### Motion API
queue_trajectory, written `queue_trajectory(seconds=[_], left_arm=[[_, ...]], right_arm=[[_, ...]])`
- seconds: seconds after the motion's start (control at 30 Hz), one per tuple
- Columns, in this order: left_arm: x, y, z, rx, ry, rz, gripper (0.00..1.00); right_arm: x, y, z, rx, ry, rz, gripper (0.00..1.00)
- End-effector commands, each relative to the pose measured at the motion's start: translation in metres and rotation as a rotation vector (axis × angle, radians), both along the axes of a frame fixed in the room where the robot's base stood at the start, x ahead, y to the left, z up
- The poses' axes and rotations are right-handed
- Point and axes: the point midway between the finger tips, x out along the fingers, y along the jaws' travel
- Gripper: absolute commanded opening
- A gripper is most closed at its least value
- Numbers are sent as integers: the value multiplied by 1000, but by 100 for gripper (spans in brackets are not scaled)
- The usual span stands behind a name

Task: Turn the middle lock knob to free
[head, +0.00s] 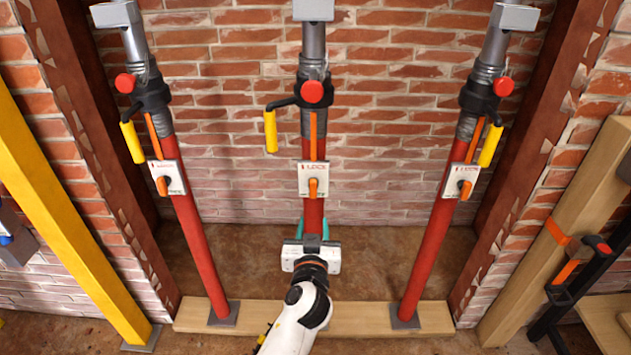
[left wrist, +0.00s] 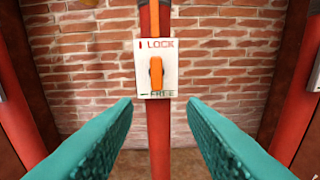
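The middle lock knob (head: 313,188) is orange and sits on a white plate (head: 303,180) on the middle red post (head: 313,148). In the left wrist view the knob (left wrist: 156,72) stands upright between LOCK at the top of the plate (left wrist: 143,72) and FREE at the bottom. Which end of the knob is the pointer is unclear. My left gripper (head: 313,226) is below the plate, pointing at the wall. Its teal fingers (left wrist: 160,104) are spread wide and empty, below and either side of the knob, apart from it. My right gripper is not in view.
Similar posts with plates and orange knobs stand at left (head: 164,186) and right (head: 465,189). A yellow-handled crank (head: 270,131) and red button (head: 312,91) sit above the middle plate. A wooden sill (head: 370,318) runs below. A yellow beam (head: 60,210) leans at left.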

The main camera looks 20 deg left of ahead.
Motion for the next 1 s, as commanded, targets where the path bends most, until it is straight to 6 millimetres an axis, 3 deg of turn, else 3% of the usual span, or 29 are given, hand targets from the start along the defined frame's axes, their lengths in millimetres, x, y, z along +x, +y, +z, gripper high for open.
queue_trajectory(seconds=[0.1, 0.2, 0.7, 1.0], left_arm=[[0, 5, 23, -17, -65, 27, 38], [7, 7, 28, -17, -73, 30, 38], [94, 33, 26, -13, -69, 30, 38], [114, 38, 25, -17, -68, 28, 38]], right_arm=[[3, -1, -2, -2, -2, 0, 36], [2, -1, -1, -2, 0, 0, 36], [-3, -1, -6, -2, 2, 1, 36], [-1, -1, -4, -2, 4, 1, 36]])
